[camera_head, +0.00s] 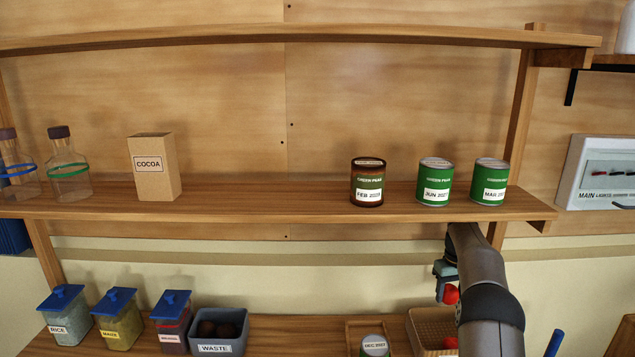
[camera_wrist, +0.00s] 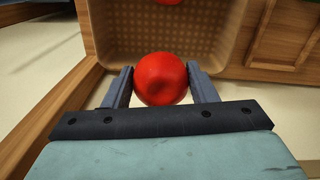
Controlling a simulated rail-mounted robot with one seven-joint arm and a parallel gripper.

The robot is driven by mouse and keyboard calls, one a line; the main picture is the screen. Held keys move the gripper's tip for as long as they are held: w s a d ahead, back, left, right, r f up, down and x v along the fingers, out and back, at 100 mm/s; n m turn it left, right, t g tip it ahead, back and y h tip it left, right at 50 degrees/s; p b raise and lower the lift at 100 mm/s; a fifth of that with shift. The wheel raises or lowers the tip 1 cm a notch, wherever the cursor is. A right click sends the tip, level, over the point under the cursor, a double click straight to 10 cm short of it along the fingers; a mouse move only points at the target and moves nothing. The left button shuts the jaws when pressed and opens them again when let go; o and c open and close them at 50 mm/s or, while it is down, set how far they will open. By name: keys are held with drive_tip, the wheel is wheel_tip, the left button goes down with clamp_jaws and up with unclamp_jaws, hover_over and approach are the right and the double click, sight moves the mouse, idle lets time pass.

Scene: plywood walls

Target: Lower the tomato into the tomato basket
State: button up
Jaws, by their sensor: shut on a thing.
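A red tomato (camera_wrist: 161,79) sits between the two fingers of my gripper (camera_wrist: 161,86) in the wrist view, and the gripper is shut on it. In the head view the tomato (camera_head: 451,294) shows partly, beside my arm. The tan woven basket (camera_wrist: 215,40) lies just beyond and below the tomato in the wrist view. The basket also shows in the head view (camera_head: 426,325), partly hidden by my arm. Another red thing (camera_wrist: 168,2) shows inside the basket at the top edge of the wrist view. How high the held tomato is above the basket floor is unclear.
A wooden tray (camera_head: 353,336) with a can (camera_head: 375,346) stands left of the basket. A grey waste bin (camera_head: 219,331) and several blue-lidded jars stand further left. A shelf (camera_head: 300,203) with cans, a cocoa box (camera_head: 153,167) and bottles runs above.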

drive_tip(key=b, duration=0.3)
hover_over(442, 330)
drive_tip(key=shift+f, duration=2.8)
drive_tip(key=shift+f, duration=0.8)
drive_tip(key=o, duration=0.8)
drive_tip(key=shift+c, duration=0.2)
